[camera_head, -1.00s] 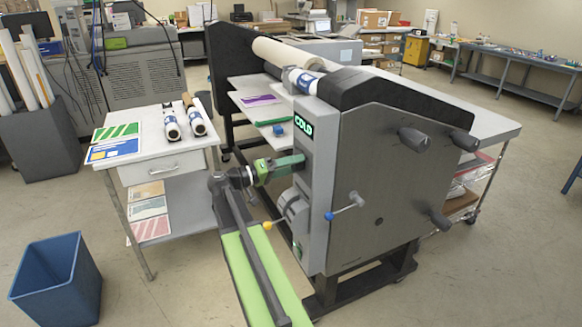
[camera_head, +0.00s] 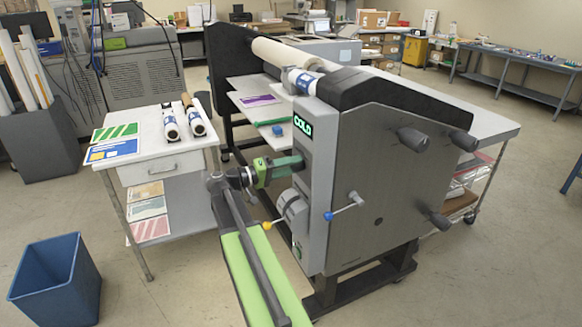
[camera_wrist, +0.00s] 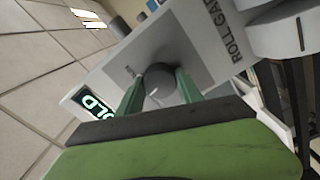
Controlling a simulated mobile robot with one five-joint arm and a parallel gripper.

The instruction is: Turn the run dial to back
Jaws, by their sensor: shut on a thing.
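The run dial (camera_wrist: 159,80) is a round grey knob on the laminator's grey end panel, seen in the wrist view. My gripper (camera_wrist: 159,90) has its two green fingers on either side of the knob, shut on it.
A larger grey roll gap knob (camera_wrist: 284,32) sits beside the dial. In the head view, a yellow-tipped lever (camera_head: 268,225) and a blue-tipped crank (camera_head: 345,207) stick out below my gripper. A white side table (camera_head: 150,150) stands to the left.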

